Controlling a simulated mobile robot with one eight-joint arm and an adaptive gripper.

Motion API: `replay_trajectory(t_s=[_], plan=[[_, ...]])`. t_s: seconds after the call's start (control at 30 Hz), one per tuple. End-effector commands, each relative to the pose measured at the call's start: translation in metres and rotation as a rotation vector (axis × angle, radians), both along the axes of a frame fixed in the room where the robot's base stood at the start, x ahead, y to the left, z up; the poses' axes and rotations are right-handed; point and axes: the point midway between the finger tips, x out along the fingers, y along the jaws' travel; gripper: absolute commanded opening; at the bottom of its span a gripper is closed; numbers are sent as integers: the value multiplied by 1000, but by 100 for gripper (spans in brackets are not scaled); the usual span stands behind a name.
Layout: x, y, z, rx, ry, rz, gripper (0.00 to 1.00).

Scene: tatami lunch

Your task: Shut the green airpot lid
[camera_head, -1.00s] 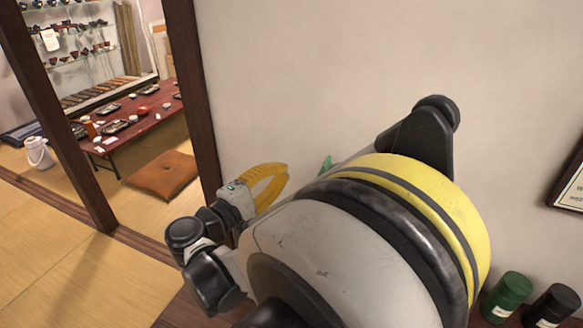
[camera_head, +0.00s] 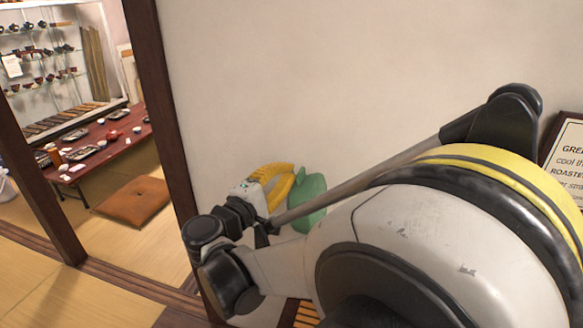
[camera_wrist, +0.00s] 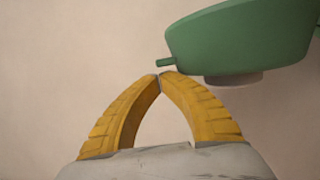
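The green airpot lid (camera_wrist: 240,38) fills the upper right of the wrist view, with a small green peg on its left edge and a pale round piece under it. It looks raised, but its hinge is out of sight. In the head view the green lid (camera_head: 309,192) shows behind my arm, just right of my gripper (camera_head: 283,176). My gripper's yellow fingers (camera_wrist: 159,75) meet at the tips with nothing between them. The tips are just below the peg and beside the lid; whether they touch it I cannot tell. My arm hides the airpot body.
A plain wall (camera_head: 300,80) stands behind the lid. A framed sign (camera_head: 567,155) is at the right. Through the doorway at left are a low red table (camera_head: 125,152) with dishes, an orange cushion (camera_head: 134,201) and shelves. A dark door post (camera_head: 165,130) stands left of my gripper.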

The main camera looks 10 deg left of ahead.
Motion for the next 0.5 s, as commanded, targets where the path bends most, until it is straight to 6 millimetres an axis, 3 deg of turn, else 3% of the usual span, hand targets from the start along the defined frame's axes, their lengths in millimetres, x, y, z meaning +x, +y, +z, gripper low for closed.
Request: replay_trajectory(t_s=[0.5], plan=[[-2,-12,7,72,-14,-1,0]])
